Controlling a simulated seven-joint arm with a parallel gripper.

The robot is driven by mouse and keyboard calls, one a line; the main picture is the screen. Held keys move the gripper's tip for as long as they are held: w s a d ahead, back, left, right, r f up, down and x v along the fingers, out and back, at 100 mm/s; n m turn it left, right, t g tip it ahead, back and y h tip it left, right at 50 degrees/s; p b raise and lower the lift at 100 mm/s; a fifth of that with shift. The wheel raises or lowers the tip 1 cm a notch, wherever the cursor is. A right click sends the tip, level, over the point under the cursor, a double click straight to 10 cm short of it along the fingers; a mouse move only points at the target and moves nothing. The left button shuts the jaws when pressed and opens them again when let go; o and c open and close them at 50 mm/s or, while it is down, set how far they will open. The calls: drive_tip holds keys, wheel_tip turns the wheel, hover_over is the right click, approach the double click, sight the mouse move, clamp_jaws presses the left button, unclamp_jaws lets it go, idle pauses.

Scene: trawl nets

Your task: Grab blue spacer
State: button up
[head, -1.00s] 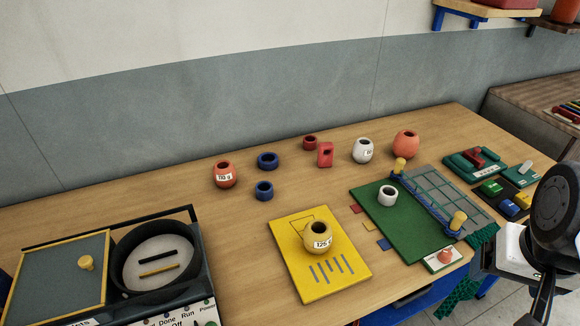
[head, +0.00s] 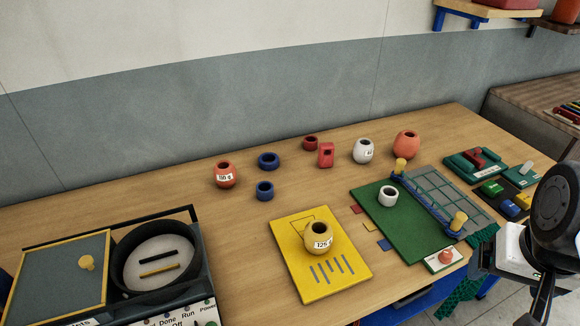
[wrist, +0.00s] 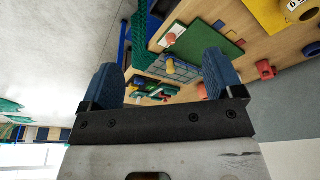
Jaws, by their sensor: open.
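Two blue ring-shaped spacers stand on the wooden table in the head view. The larger blue spacer (head: 268,161) lies farther back, and the smaller blue spacer (head: 264,190) is just in front of it. A blue spacer also shows at the right edge of the wrist view (wrist: 312,49). My gripper (wrist: 162,85) shows in the wrist view with its two blue fingers wide apart and nothing between them. It is off to the right of the table's objects, well away from both spacers. In the head view only part of my arm shows at the right edge.
An orange pot (head: 225,174) stands left of the spacers. A dark red ring (head: 310,143), a red block (head: 325,155) and a white pot (head: 363,150) stand to the right. A yellow board (head: 290,262) bears a yellow pot (head: 318,237). A green board (head: 420,248) lies right.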

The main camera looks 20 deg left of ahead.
drive_tip(key=w+a+f+m+g+y, duration=0.1)
drive_tip(key=w+a+f+m+y, duration=0.3)
drive_tip(key=w+a, duration=0.55)
drive_tip(key=w+a+f+m+g+y, duration=0.1)
drive_tip(key=w+a+f+m+y, duration=0.35)
drive_tip(key=a, duration=1.05)
drive_tip(key=w+a+f+m+g+y, duration=0.1)
drive_tip(key=w+a+f+m+y, duration=0.4)
drive_tip(key=a, duration=0.7)
drive_tip(key=m+t, duration=0.2)
drive_tip(key=m, duration=0.3)
approach(259, 187)
drive_tip(key=shift+s+d+r, duration=0.25)
drive_tip(key=shift+d+r, duration=0.4)
drive_tip(key=shift+d, duration=0.15)
drive_tip(key=shift+w+a+f+m, duration=0.15)
drive_tip(key=shift+a+f+m, duration=0.25)
drive_tip(key=shift+m, duration=0.05)
drive_tip(key=shift+x, duration=1.25)
drive_tip(key=shift+a, duration=0.1)
drive_tip(key=shift+x, duration=2.5)
